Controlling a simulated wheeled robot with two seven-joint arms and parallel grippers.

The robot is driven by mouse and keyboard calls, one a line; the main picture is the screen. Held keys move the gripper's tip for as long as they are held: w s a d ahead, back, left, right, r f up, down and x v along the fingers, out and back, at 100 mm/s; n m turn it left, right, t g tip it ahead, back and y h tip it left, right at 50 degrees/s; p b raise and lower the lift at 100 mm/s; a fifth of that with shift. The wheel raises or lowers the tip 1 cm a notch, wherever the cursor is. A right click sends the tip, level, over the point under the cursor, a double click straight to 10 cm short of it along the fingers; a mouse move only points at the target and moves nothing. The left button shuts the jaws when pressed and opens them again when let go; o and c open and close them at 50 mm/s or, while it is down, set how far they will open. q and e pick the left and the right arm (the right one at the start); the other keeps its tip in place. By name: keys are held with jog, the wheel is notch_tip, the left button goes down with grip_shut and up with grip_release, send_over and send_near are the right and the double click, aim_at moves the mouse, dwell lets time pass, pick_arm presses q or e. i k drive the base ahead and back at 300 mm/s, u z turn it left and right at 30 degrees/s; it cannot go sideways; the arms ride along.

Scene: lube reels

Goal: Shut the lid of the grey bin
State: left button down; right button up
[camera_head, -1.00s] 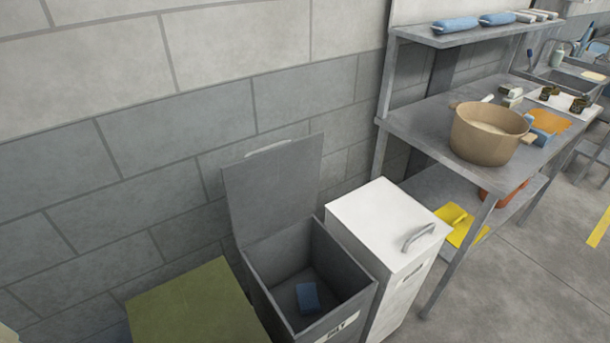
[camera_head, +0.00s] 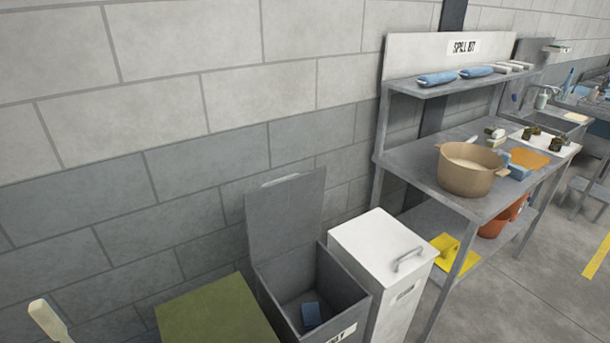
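The grey bin (camera_head: 352,297) stands against the block wall with its lid (camera_head: 287,222) open and upright, leaning near the wall. A light handle strip runs along the lid's top edge. A blue item (camera_head: 311,314) lies inside the bin. My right gripper is not in view.
A white bin (camera_head: 385,240) with a closed lid and handle stands right beside the grey bin. A green-topped box (camera_head: 215,315) is on its left. A metal shelf table (camera_head: 410,165) with a tan pot (camera_head: 468,172) stands further right. Open floor lies at the right.

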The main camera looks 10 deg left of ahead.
aim_at(282, 215)
jog(key=z, duration=1.7)
jog(key=i, duration=1.05)
jog(key=u, duration=2.05)
